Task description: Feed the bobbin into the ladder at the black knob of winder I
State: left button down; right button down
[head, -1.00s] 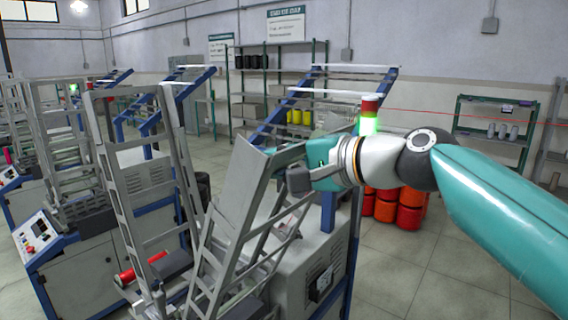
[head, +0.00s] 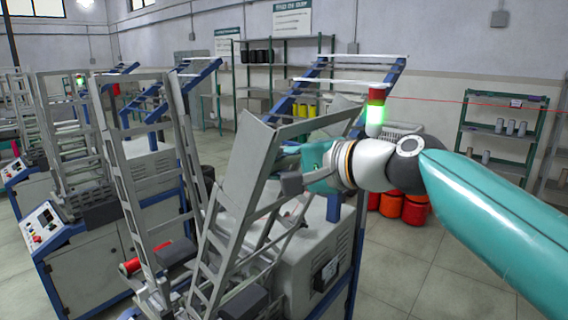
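A leaning grey ladder frame (head: 205,262) with a flat plate (head: 250,160) at its top stands in the near middle of the head view. My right arm comes in from the right, and its teal wrist end (head: 318,166) is just behind the plate's right edge. I cannot make out a black knob for certain or a label naming winder I. My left gripper is out of view.
A grey machine cabinet (head: 305,265) with a blue frame stands below my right wrist. A green-lit signal lamp (head: 376,113) rises behind the wrist. Red-orange containers (head: 415,208) stand on the floor behind. More winders line the left. Open floor (head: 400,275) lies at right.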

jog(key=shift+w+a+f+b, duration=0.1)
jog(key=shift+a+f+b, duration=0.1)
jog(key=shift+f, duration=0.15)
jog(key=shift+w+a+f+b, duration=0.1)
jog(key=shift+f+b, duration=0.05)
jog(key=shift+f, duration=0.2)
jog(key=f, duration=0.1)
jog(key=a+f+b, duration=0.1)
jog(key=w+f+b, duration=0.1)
jog(key=shift+a+f, duration=0.15)
jog(key=shift+f, duration=0.25)
dwell(0.5)
